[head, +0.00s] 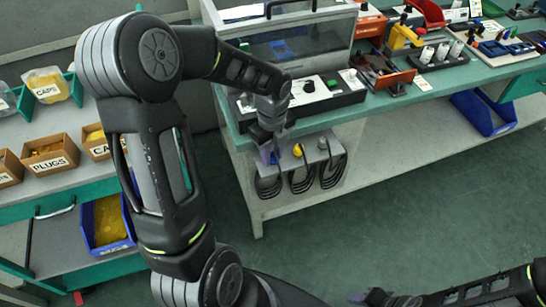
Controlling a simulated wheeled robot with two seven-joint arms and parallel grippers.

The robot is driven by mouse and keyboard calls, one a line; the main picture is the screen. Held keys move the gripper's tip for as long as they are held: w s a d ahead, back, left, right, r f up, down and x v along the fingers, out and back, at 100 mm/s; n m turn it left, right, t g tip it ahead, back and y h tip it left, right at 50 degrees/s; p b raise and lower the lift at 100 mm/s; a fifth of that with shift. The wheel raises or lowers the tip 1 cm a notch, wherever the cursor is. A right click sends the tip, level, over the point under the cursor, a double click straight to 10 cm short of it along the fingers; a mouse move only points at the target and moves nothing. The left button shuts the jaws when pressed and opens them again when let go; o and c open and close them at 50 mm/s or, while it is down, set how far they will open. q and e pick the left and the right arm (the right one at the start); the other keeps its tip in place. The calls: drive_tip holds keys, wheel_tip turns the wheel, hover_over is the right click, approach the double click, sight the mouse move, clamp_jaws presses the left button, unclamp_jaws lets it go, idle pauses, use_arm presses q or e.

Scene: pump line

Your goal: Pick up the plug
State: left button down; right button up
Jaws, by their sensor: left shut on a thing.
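My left gripper (269,151) reaches down in front of the bench's front edge to the left end of a small rack with hanging black cables (300,182). It is shut on a plug at the leftmost place; a small blue part (273,158) shows at the fingertips. The jaws hide most of this plug, and I cannot tell whether it is clear of the rack. A yellow plug (297,150) and a pale plug (322,143) sit to its right on the rack. My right gripper (385,298) is low at the bottom right; its jaws are unclear.
The bench (425,84) carries a clear-lidded box (290,47), a control panel (318,92) and an orange tray (385,72). A blue bin (484,112) sits on the lower shelf. Labelled boxes, including PLUGS (50,164), stand at left. The floor at right is clear.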

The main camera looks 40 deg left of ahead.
sight(272, 153)
use_arm(q)
drive_tip(key=shift+r, duration=0.1)
idle(0.3)
wheel_tip(272, 153, up, 10)
drive_tip(key=shift+f, duration=0.1)
use_arm(e)
drive_tip(key=shift+r, duration=0.25)
use_arm(q)
drive_tip(key=shift+p, duration=0.3)
